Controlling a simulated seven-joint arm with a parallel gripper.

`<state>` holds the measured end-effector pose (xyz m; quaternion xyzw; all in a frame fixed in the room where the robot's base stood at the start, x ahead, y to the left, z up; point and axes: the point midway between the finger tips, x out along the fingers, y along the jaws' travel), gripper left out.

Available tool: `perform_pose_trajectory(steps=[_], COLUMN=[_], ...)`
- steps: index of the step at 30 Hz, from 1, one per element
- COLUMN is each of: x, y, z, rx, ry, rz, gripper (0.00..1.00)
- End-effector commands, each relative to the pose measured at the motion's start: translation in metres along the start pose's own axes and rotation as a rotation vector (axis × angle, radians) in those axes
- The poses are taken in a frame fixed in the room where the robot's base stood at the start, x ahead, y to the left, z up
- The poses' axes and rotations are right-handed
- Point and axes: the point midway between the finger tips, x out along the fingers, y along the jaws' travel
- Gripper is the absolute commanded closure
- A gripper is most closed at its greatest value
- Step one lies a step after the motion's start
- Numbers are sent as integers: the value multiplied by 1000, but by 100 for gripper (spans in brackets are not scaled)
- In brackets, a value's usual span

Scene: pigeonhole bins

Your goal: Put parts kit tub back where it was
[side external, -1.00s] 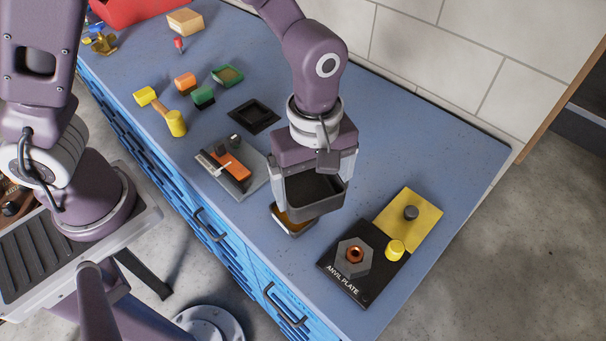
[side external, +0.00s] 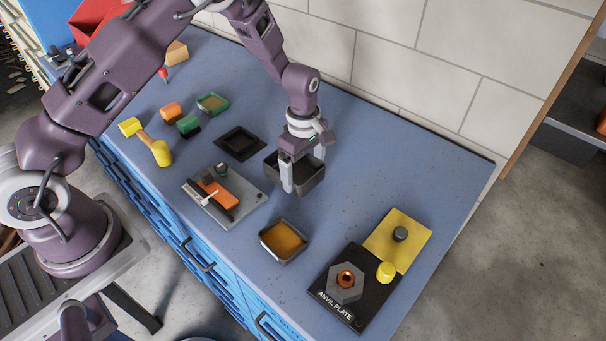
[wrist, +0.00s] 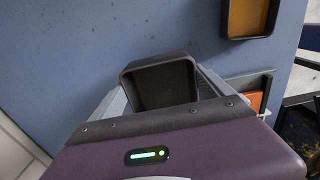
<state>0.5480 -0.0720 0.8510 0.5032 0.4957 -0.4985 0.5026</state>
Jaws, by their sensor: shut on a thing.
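A dark grey, open-topped tub (side external: 312,183) is held by my gripper (side external: 303,168), which is shut on its walls. In the wrist view the tub (wrist: 161,84) sits between the fingers and its visible inside looks empty. I cannot tell whether its base touches the blue bench. A flat black square tray or frame (side external: 240,143) lies on the bench, to the left of and behind the held tub. A second grey tub with an orange-yellow inside (side external: 283,241) stands in front of it; it also shows in the wrist view (wrist: 250,16). No label is readable on either tub.
A grey plate with an orange tool (side external: 218,195) lies left of the held tub. The black anvil plate (side external: 345,290) and a yellow plate (side external: 398,238) are at the front right. A yellow-headed mallet (side external: 161,152) and green pieces (side external: 212,103) lie further left. The tiled wall borders the back.

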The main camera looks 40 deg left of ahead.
Motion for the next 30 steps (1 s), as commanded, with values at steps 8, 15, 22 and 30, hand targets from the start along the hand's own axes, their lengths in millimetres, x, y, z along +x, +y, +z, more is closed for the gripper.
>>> perform_pose_trajectory(steps=[8, 15, 22, 30], x=[18, 21, 18, -45], y=[0, 0, 0, 1], z=[0, 0, 0, 1], rx=[1, 1, 1, 1], ry=[0, 0, 0, 0], rz=[0, 0, 1, 5], gripper=[73, 0, 0, 0])
